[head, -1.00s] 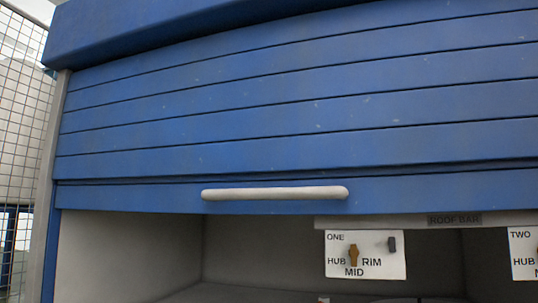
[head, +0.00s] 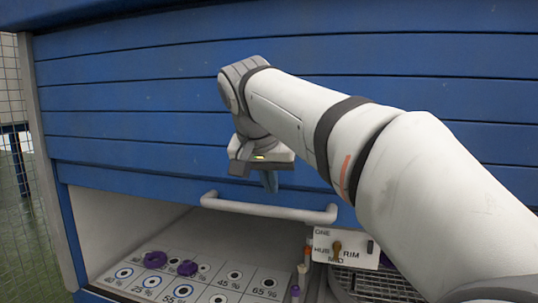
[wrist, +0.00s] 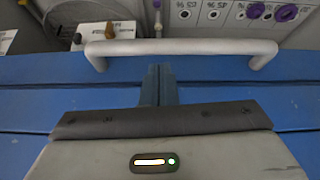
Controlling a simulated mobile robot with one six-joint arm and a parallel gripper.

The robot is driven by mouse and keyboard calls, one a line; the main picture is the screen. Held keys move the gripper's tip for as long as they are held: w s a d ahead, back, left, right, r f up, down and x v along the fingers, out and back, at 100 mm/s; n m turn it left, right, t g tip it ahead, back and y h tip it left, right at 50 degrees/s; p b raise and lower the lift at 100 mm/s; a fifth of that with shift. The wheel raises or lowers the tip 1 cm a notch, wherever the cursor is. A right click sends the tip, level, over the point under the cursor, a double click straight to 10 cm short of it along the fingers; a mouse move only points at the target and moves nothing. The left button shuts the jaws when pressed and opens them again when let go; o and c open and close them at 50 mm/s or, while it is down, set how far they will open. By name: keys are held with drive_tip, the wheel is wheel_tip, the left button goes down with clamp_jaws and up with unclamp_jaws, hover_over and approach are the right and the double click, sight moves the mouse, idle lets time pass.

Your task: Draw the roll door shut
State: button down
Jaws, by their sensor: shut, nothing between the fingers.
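The blue slatted roll door (head: 120,124) is partly down in the head view, with an open gap below its bottom edge. A pale bar handle (head: 268,209) runs along its lowest slat. My gripper (head: 270,182) is in front of the door, just above the handle, with its fingers pointing down. In the wrist view the shut fingers (wrist: 158,72) point at the middle of the handle (wrist: 180,47). They hold nothing, and I cannot tell whether they touch the bar.
Inside the cabinet, a white board (head: 190,270) with marked holes carries purple rings (head: 155,260). A mesh fence (head: 12,100) stands at the left.

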wheel_tip(320, 180, up, 8)
drive_tip(key=a+p, duration=0.2)
drive_tip(key=p, duration=0.1)
hover_over(269, 210)
drive_tip(key=shift+m+t, duration=0.3)
drive_tip(key=shift+m, duration=0.1)
drive_tip(key=f, duration=0.8)
drive_tip(key=shift+w+d, duration=0.1)
drive_tip(key=shift+w, duration=0.1)
wheel_tip(269, 210, down, 3)
drive_tip(key=shift+s+f+p, duration=0.1)
drive_tip(key=shift+f+p, duration=0.05)
drive_tip(key=shift+p, duration=0.15)
drive_tip(key=shift+s+f, duration=0.1)
drive_tip(key=shift+f, duration=0.5)
